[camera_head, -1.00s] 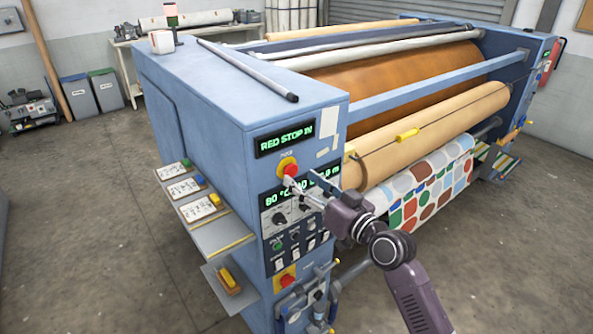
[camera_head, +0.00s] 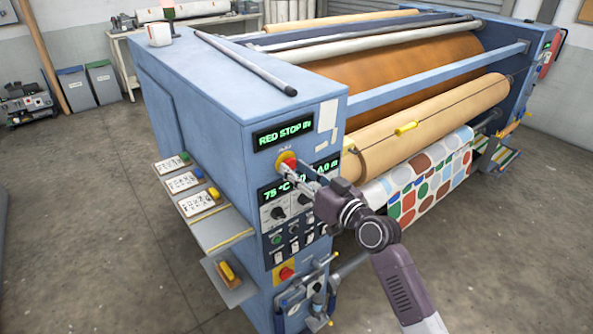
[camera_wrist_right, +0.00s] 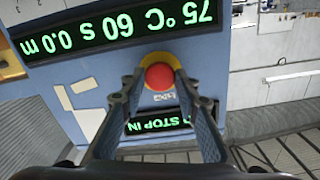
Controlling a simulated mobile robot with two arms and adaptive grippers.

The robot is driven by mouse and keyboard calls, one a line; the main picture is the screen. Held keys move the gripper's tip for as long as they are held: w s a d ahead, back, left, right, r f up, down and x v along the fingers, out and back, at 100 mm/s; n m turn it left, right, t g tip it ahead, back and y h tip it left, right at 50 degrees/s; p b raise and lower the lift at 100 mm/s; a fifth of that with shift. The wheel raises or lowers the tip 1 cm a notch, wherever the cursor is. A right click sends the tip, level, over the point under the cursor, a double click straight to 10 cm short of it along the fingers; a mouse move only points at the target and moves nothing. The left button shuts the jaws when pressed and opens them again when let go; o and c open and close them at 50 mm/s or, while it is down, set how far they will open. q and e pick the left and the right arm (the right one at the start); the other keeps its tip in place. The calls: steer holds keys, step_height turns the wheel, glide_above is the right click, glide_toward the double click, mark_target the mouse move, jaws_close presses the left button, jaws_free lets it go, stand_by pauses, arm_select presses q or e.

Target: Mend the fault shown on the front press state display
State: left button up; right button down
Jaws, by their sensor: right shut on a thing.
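The front display (camera_head: 283,134) on the blue press cabinet reads "RED STOP IN" in green. Just below it is a red mushroom stop button (camera_head: 287,158) on a yellow disc. My right gripper (camera_head: 284,170) is at this button. In the right wrist view the red button (camera_wrist_right: 159,77) sits between the fingertips of the right gripper (camera_wrist_right: 159,80), which are shut on its sides. A second display (camera_head: 276,194) reads 75 °C; the wrist view shows "75 °C 60 s 0.0 m" on it (camera_wrist_right: 120,25). My left gripper is not in view.
Knobs and switches (camera_head: 280,228) lie below the displays, with another red button (camera_head: 286,273) on yellow lower down. A side shelf (camera_head: 222,234) holds cards with coloured blocks. A grey bar (camera_head: 245,62) lies on the cabinet top.

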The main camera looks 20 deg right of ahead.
steer(key=shift+v, duration=0.8)
steer(key=shift+f, duration=0.1)
steer(key=c, duration=1.5)
jaws_free()
steer(key=shift+s+d, duration=0.1)
steer(key=shift+s, duration=0.05)
steer(key=shift+o, duration=0.2)
steer(key=v, duration=1.2)
